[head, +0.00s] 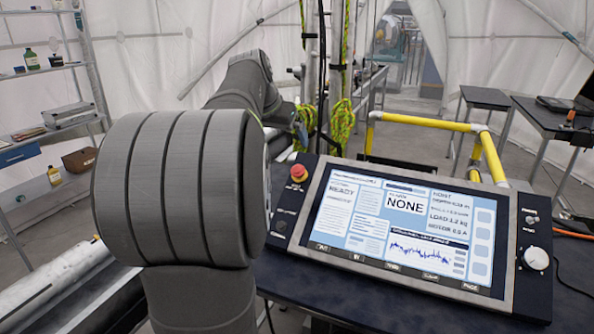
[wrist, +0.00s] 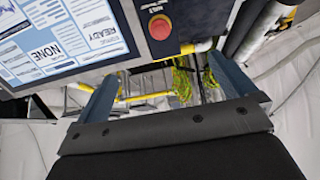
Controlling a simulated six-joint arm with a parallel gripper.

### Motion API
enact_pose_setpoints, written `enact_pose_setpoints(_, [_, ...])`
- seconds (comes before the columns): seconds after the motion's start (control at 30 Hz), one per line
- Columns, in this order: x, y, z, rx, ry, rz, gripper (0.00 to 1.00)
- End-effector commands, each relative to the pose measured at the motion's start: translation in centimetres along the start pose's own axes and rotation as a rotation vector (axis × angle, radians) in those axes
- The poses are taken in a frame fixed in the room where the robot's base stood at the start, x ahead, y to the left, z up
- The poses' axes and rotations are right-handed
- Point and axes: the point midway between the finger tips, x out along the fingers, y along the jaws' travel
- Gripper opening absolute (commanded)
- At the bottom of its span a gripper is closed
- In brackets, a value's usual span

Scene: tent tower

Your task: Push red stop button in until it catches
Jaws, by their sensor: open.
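The red stop button (head: 301,174) sits at the upper left corner of the control panel (head: 282,240), left of the screen. It looks round, with a yellowish collar under it. In the wrist view the red button (wrist: 159,28) is near the top middle, on the dark panel edge. My gripper (wrist: 165,72) is open and empty, its two blue-grey fingers spread wide. In that picture the button lies above and between the fingertips, apart from both. How far the fingers are from it in depth I cannot tell. My fingers are not clearly visible in the head view, where my arm fills the left.
The lit screen (head: 400,230) shows "READY" and "NONE". A white knob (head: 537,258) is at the panel's right. A yellow rail (head: 430,122) and yellow-green ropes (head: 341,120) are behind the panel. Shelves (head: 50,125) stand at left, side tables (head: 487,97) at right.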

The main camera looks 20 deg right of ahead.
Motion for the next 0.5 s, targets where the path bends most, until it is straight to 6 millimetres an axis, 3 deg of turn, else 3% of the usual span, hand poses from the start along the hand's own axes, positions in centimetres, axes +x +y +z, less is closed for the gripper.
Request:
enact_pose_setpoints(0.2, [-2.2, 0.0, 0.0, 0.0, 0.0, 0.0, 1.0])
enact_pose_setpoints(0.5, [-2.5, 0.0, 0.0, 0.0, -0.001, 0.001, 0.98])
